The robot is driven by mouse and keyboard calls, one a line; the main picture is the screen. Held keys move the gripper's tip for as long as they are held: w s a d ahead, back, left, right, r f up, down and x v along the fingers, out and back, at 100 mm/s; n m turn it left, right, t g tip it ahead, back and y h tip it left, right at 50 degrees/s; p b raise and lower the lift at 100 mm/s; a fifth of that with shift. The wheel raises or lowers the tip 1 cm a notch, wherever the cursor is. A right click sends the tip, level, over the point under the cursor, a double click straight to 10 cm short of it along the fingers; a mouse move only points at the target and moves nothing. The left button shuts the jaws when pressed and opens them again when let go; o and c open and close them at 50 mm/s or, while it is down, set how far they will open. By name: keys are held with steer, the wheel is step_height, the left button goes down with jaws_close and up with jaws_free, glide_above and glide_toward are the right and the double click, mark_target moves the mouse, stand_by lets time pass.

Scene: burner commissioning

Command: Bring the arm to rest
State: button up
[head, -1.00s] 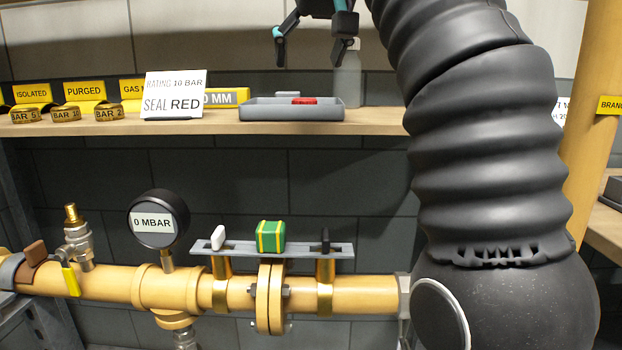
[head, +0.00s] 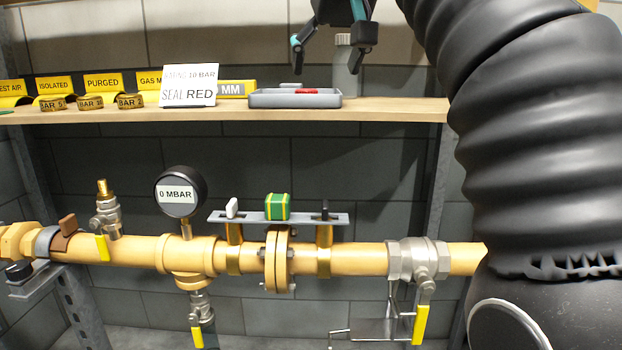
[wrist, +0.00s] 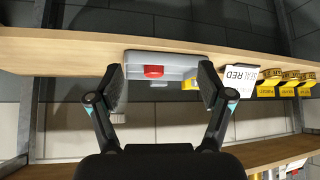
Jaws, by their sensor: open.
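My gripper (head: 328,62) is at the top of the head view, above and in front of the shelf. Its two fingers are spread and nothing shows between them. In the wrist view my gripper (wrist: 160,90) is also open, its fingertips framing a grey tray (wrist: 180,58) on the shelf. A red piece (wrist: 154,72) lies in that tray. In the head view the tray (head: 262,99) is below the gripper, apart from it, with the red piece (head: 306,91) inside. My arm's black bellows fill the right side of the head view.
The wooden shelf (head: 390,110) carries a "SEAL RED" card (head: 188,88), a grey bottle (head: 345,75), yellow signs and brass tags. Below runs a yellow pipe (head: 355,260) with a gauge (head: 180,191) reading 0 MBAR, valves, and a green block (head: 278,206) on a small grey rack.

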steer(key=s+d+f+m, duration=0.1)
steer(key=s+d+f, duration=0.3)
steer(key=f, duration=1)
steer(key=s+d+f+m+g+h, duration=0.1)
steer(key=s+d+f, duration=0.4)
steer(key=s+f, duration=0.5)
steer(key=s+d+f+m+g+h, duration=0.1)
steer(key=s+d+f, duration=0.3)
steer(key=f, duration=1.4)
steer(key=s, duration=0.4)
steer(key=shift+d+f, duration=0.15)
steer(key=shift+f, duration=0.2)
steer(key=shift+w, duration=0.1)
